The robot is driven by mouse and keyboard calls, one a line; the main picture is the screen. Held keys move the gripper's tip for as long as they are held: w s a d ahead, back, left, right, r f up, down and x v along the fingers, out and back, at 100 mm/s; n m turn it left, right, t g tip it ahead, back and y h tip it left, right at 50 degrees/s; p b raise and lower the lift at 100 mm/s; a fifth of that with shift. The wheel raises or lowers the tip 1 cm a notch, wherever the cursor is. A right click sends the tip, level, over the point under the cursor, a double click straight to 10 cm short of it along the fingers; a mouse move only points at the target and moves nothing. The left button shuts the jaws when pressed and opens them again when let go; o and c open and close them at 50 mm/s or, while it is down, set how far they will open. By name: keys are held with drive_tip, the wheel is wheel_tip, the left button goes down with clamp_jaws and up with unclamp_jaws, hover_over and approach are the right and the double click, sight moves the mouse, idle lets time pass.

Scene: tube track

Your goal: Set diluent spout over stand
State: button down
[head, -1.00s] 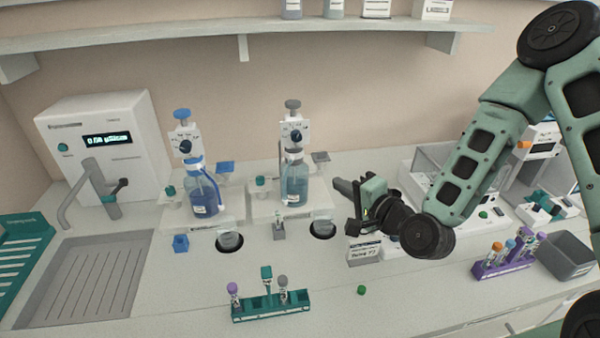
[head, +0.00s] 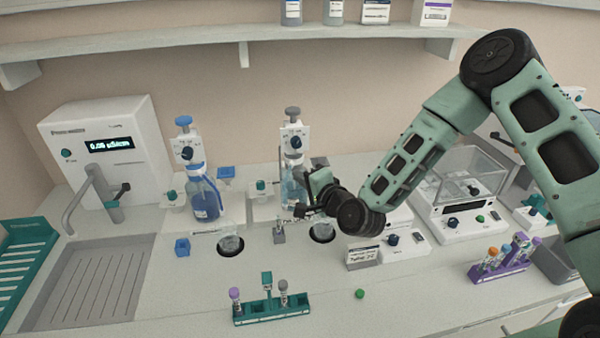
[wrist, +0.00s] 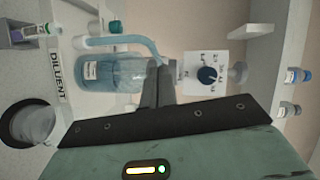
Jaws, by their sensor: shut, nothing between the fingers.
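The diluent bottle (head: 289,188) stands at the back centre with a grey-topped dispenser head (head: 293,138), partly hidden by my gripper. It also shows sideways in the wrist view (wrist: 105,72), beside a DILUENT label (wrist: 57,76). Its pale blue spout (wrist: 125,40) bends over and runs down toward the stand's side; exact alignment over the stand I cannot tell.
A dark ring with a beaker (head: 322,231) is just below my gripper. A blue bottle (head: 206,198) with a similar dispenser stands left. The front counter is mostly clear.

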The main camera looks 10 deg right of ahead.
drive_tip(key=shift+a+f, duration=0.1)
drive_tip(key=shift+a, duration=0.05)
drive_tip(key=a+b, duration=0.2)
drive_tip(key=shift+w+a+b, duration=0.15)
drive_tip(key=shift+b, duration=0.25)
idle(0.4)
